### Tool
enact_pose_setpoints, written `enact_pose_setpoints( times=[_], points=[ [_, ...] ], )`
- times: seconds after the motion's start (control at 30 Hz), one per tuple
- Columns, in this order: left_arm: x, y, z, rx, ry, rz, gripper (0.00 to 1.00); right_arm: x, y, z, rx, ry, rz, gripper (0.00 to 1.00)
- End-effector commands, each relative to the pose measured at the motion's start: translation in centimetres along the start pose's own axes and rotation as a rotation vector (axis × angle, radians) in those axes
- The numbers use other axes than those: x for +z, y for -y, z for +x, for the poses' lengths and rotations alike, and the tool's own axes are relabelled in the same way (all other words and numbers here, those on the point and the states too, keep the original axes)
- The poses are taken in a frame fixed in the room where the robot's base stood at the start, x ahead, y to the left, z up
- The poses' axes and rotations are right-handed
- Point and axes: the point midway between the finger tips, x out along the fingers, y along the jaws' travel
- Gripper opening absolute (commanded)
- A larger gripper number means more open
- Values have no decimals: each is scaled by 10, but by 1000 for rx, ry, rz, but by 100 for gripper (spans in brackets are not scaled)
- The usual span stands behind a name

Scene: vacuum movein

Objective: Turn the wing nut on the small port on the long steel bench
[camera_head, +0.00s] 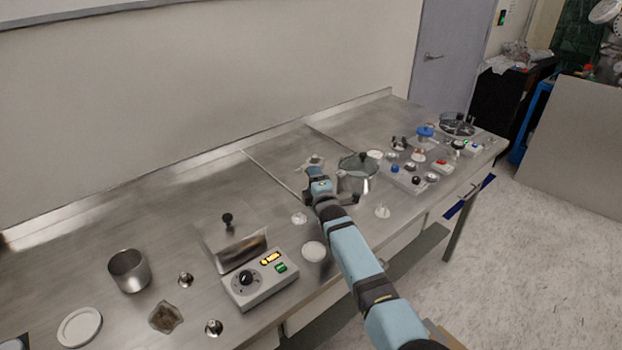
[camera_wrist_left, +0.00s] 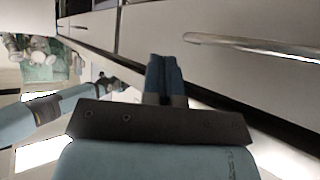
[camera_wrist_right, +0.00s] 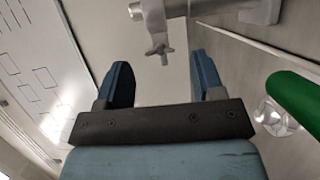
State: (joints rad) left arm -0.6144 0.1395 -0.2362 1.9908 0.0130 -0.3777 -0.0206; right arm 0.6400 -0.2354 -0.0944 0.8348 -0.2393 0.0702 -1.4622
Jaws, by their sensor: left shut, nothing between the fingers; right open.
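The small port (camera_head: 314,161) is a grey metal fitting on the long steel bench (camera_head: 180,200), just beyond my right gripper (camera_head: 317,175) in the head view. In the right wrist view the port (camera_wrist_right: 152,12) is at the top, and its wing nut (camera_wrist_right: 159,47) sticks out toward me. My open right gripper (camera_wrist_right: 162,72) has its fingers either side of the wing nut's line, with a visible gap between them and nothing held. Contact with the nut is not seen. My left gripper (camera_wrist_left: 165,70) is shut and empty, away from the port and outside the head view.
A glass-lidded steel pot (camera_head: 357,178) stands right of my right gripper. A control box (camera_head: 260,283) and a steel beaker (camera_head: 129,270) stand to the left. A green rounded thing (camera_wrist_right: 298,98) is close at the right wrist view's right. Drawer fronts (camera_wrist_left: 225,35) face my left gripper.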

Motion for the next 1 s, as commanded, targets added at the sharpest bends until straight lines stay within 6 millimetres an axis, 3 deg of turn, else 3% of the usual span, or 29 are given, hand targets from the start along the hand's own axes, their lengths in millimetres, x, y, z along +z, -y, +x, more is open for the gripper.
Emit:
enact_pose_setpoints(
  times=[0.2, 0.6, 0.8, 1.0],
  points=[
    [4, 1, 3, -1, -3, 0, 0, 1, 1, 20, 0, 1, 0, 62],
    [2, 1, 3, -2, -5, -1, 0, 0, 0, 24, 0, 0, 0, 62],
    [3, 1, 3, -2, -5, -1, 0, 0, 0, 24, 0, 0, 0, 16],
    [3, 1, 3, -2, -3, 0, 0, 0, 0, 24, -2, 0, 5, 12]
  ],
)
